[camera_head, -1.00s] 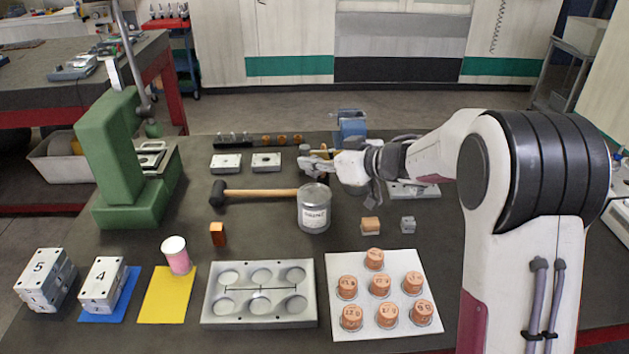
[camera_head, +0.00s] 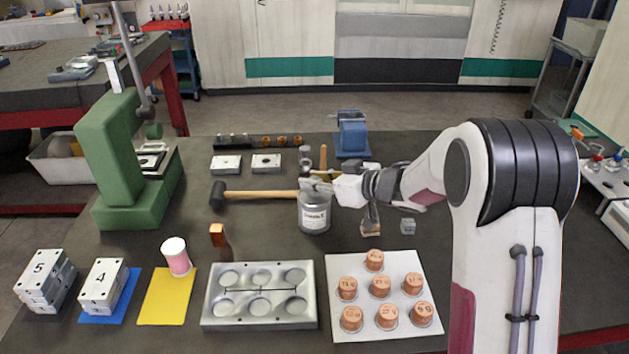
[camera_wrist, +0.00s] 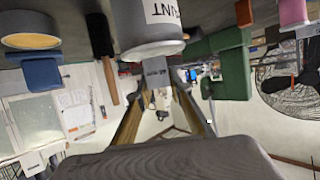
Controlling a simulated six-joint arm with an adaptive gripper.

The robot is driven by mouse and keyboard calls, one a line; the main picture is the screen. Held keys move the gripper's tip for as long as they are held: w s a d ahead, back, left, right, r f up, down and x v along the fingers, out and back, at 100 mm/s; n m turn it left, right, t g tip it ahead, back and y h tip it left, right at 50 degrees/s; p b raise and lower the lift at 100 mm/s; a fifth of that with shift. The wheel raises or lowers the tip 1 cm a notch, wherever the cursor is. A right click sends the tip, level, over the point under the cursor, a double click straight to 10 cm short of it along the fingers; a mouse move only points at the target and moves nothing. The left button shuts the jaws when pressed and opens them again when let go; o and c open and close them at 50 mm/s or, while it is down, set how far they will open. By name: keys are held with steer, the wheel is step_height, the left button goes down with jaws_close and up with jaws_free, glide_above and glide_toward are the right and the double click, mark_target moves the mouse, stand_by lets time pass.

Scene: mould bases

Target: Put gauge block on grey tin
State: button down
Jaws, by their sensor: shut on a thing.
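The grey tin (camera_head: 314,215) stands upright on the dark table, with a white label on its side. It also shows upside down at the top of the wrist view (camera_wrist: 150,28). My gripper (camera_head: 322,187) is at the tin's top, reaching in from the right. It is shut on the gauge block (camera_wrist: 155,70), a small grey block between the fingertips with dark marks on its face. The block is right by the tin's top; I cannot tell whether it touches. My gripper hides part of the tin's lid in the head view.
A black-headed hammer (camera_head: 255,195) lies left of the tin. In front are a metal mould plate (camera_head: 260,319) and a white sheet (camera_head: 400,333) with several copper pieces. A green press (camera_head: 112,150) stands left.

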steer(key=shift+f, duration=0.25)
steer(key=c, duration=1.8)
jaws_free()
steer(key=shift+r, duration=0.2)
steer(key=shift+s+d+r, duration=0.25)
steer(key=shift+s+d, duration=0.15)
steer(key=shift+d, duration=0.1)
steer(key=v, duration=1)
steer(key=shift+s+d, duration=0.2)
steer(key=shift+s, duration=0.1)
